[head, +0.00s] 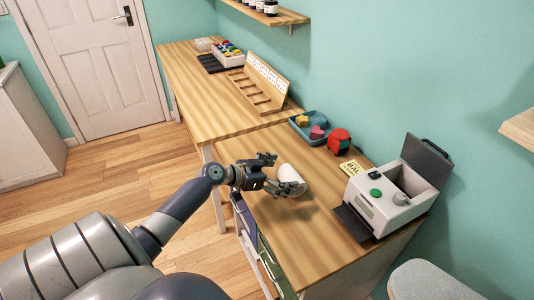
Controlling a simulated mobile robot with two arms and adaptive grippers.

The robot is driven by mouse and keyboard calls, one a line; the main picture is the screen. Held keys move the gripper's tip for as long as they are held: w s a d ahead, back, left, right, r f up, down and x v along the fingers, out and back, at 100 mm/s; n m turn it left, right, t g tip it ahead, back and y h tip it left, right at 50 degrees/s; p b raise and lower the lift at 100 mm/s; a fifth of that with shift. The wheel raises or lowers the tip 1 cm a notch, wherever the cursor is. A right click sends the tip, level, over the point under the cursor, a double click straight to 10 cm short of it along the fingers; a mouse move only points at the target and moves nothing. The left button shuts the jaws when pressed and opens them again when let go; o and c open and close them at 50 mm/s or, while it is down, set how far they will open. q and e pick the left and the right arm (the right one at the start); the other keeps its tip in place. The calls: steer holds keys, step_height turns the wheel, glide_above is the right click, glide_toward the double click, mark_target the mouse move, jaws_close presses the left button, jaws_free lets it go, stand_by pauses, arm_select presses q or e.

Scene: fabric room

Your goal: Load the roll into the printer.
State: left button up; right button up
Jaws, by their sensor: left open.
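The white printer (381,206) stands at the right end of the wooden table, with its dark lid (427,158) raised and its top compartment open. A white roll (291,175) is on the table left of the printer, at the fingers of my left gripper (278,174). The gripper is open, with its fingers beside the roll; part of the roll is hidden behind them. I cannot tell whether they touch it. My right gripper is not in view.
A yellow label card (351,168), a red and dark block-like object (339,141) and a blue tray (300,128) with coloured pieces lie near the wall. A wooden rack (262,84) stands farther back. The table between roll and printer is clear. A grey chair (432,281) is at lower right.

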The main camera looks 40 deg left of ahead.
arm_select(q)
steer(key=b+v, duration=0.1)
steer(key=v, duration=0.6)
steer(key=shift+d, duration=0.1)
stand_by(0.4)
